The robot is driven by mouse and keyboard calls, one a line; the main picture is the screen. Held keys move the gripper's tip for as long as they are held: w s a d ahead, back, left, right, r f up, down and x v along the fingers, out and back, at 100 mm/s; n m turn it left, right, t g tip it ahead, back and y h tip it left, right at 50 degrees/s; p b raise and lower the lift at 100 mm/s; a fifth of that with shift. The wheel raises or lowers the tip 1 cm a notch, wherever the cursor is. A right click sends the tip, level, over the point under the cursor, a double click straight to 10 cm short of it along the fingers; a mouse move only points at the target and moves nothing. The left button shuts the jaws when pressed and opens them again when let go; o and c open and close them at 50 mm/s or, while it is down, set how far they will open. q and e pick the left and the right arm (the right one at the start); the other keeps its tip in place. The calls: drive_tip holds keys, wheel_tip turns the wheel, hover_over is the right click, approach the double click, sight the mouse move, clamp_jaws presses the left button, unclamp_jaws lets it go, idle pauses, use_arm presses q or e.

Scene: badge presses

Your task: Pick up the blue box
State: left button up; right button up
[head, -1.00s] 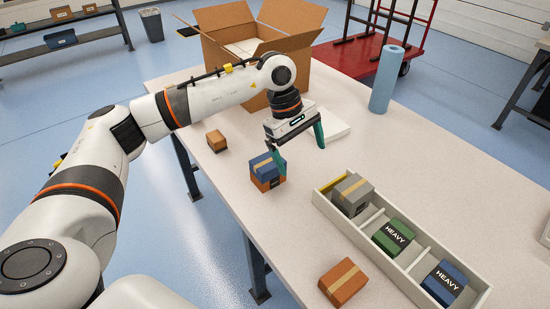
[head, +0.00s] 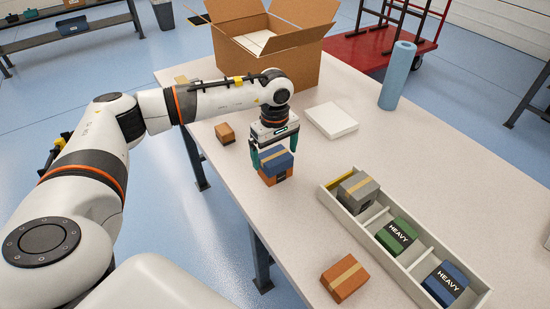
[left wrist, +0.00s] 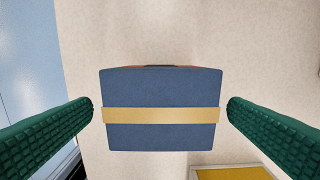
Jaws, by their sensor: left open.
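A blue box (head: 277,161) with a tan tape band sits on top of an orange box (head: 276,178) near the table's left edge. My left gripper (head: 273,160) is over this stack, pointing down, with its green fingers on either side of the blue box. In the left wrist view the blue box (left wrist: 160,92) lies between the two open fingers, with a gap on each side. Another blue box (head: 445,283), marked HEAVY, lies in the near compartment of the divided tray (head: 333,207). My right gripper is not in view.
The tray also holds a grey box (head: 357,192) and a green HEAVY box (head: 396,236). An orange box (head: 345,278) and a small brown box (head: 225,133) lie on the table. A white slab (head: 331,120), blue roll (head: 397,75) and open carton (head: 285,60) stand farther back.

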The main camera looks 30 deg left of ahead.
use_arm(q)
wheel_tip(320, 180, down, 2)
